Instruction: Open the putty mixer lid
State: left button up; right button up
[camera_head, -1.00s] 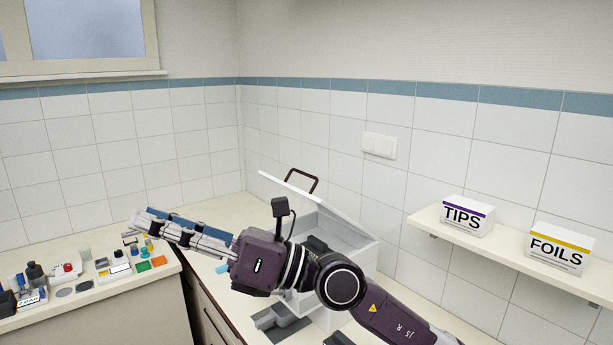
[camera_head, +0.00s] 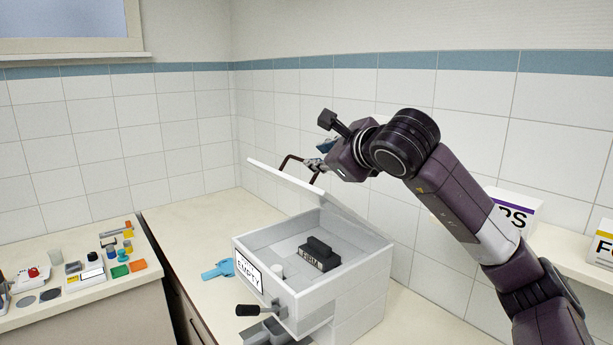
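The putty mixer (camera_head: 362,300) is a white box on the counter with an "EMPTY" sign (camera_head: 248,272) on its front. Its lid (camera_head: 300,190) is raised and tilted, with a dark bar handle (camera_head: 290,165) on its upper end. A black block marked "FIRM" (camera_head: 318,257) sits inside. My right gripper (camera_head: 322,157) is at the lid handle, its fingers partly hidden behind the wrist; I cannot tell whether it grips the handle. My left gripper is not in view.
A black-knobbed lever (camera_head: 250,310) sticks out at the mixer's front. A blue item (camera_head: 218,270) lies left of it. Small items crowd the left counter (camera_head: 150,285). A shelf (camera_head: 565,245) with a "TIPS" box (camera_head: 515,212) is at right, partly behind my arm.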

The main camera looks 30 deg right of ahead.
jog(key=shift+f+b, duration=0.35)
jog(key=shift+f, duration=0.2)
jog(key=shift+d, duration=0.1)
jog(key=p+x, duration=0.1)
jog(key=x, duration=0.1)
jog(key=shift+w+d, duration=0.15)
jog(key=shift+w, duration=0.2)
jog(key=p+x, duration=0.2)
jog(key=x, duration=0.2)
jog(key=shift+w+f, duration=0.1)
jog(key=shift+w, duration=0.2)
jog(key=shift+w+d+f, duration=0.1)
jog(key=shift+w+f, duration=0.1)
jog(key=shift+w, duration=0.1)
grip_shut()
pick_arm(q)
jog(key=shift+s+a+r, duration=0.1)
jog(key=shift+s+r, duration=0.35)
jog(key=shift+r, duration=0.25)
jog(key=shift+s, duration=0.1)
pick_arm(e)
jog(key=shift+r, duration=0.1)
